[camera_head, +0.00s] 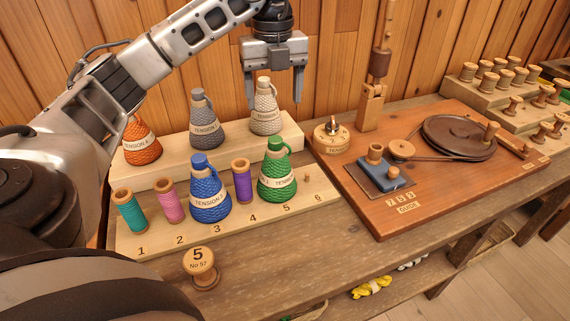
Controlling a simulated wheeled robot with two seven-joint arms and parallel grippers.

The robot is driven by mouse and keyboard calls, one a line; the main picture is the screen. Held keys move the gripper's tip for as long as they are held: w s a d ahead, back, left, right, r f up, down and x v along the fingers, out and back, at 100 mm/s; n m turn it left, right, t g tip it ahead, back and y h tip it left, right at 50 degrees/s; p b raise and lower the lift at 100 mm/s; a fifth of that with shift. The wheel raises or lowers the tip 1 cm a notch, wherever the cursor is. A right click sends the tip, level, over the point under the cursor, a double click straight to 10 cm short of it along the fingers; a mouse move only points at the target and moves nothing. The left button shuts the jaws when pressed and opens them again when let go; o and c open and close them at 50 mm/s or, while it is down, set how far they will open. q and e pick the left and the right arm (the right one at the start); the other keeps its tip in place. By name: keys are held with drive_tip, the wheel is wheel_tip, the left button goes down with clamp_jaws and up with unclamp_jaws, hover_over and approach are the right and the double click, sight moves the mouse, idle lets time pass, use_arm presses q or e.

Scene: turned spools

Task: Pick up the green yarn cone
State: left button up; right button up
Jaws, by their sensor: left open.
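The green yarn cone (276,182) stands upright on the front step of a wooden rack, near the number 5. It has a green top and a pale label band. My left gripper (274,99) is open and points down, above and behind the green cone. Its fingers are on either side of the top of the cream yarn cone (265,112) on the rear step, as seen from here; I cannot tell whether they touch it. The green cone is fully clear of the fingers. My right gripper does not show.
On the rack (146,243) stand a blue cone (208,192), a grey cone (205,128), an orange cone (141,145), and teal, pink and purple spools (242,182). A numbered spool (200,266) stands in front. A wooden board (436,190) with a dark disc lies right.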

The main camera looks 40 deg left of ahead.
sight(274, 138)
use_arm(q)
wheel_tip(274, 138, down, 10)
drive_tip(key=shift+s+r, duration=0.15)
drive_tip(key=shift+r, duration=0.1)
drive_tip(key=shift+f, duration=2.85)
drive_tip(key=shift+r, duration=0.1)
drive_tip(key=c, duration=1.4)
